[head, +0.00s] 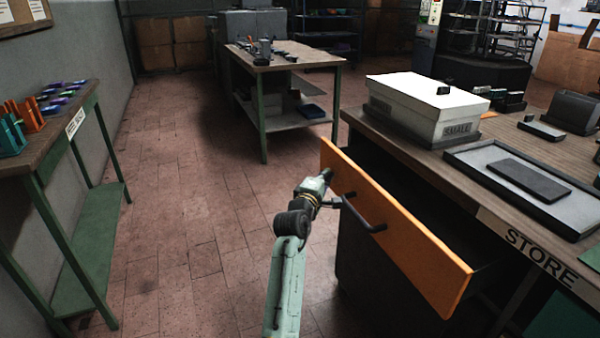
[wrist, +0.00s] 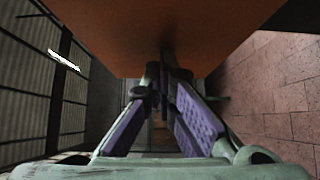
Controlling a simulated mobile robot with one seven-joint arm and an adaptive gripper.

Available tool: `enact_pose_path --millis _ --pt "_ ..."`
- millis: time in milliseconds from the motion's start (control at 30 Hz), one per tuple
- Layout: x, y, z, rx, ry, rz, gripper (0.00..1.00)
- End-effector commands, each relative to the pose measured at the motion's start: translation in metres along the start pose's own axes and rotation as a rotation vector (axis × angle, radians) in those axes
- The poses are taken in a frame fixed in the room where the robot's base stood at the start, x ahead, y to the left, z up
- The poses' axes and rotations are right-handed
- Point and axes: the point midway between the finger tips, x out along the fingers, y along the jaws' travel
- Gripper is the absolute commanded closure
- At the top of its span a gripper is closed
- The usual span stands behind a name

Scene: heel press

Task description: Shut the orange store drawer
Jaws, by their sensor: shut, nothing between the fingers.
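The orange store drawer (head: 393,227) stands open, its front pulled out from the cabinet under the store bench, in the head view. A dark bar handle (head: 362,214) sits on the front's outer face. My gripper (head: 327,176) is at the far end of the drawer front, left of the handle, very close to its outer face. Whether it touches is hard to tell. In the wrist view the orange front (wrist: 160,38) fills the top, and my gripper (wrist: 165,75) shows its purple-padded fingers together at the tips, with nothing between them.
The store bench (head: 415,160) carries a white-lidded box (head: 425,100) marked SMALL and a grey tray (head: 480,182). A green-legged table (head: 290,62) stands at the back, and another bench (head: 45,145) stands at the left. The brick-coloured floor (head: 190,210) between them is clear.

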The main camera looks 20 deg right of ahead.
Motion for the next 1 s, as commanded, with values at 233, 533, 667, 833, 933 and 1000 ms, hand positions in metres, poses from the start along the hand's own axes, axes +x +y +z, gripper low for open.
enact_pose_path --millis 233,533,667,833,933,1000 --pt "0.045 0.003 0.047 -0.001 -0.006 -0.001 1.00" --pt "0.076 0.002 0.077 -0.001 -0.002 0.001 1.00" --pt "0.082 0.000 0.082 -0.001 -0.001 -0.001 1.00" --pt "0.085 0.001 0.086 -0.001 -0.001 0.001 1.00" --pt "0.086 0.001 0.086 0.000 -0.002 0.002 1.00" --pt "0.086 0.001 0.087 0.000 -0.002 0.002 1.00"
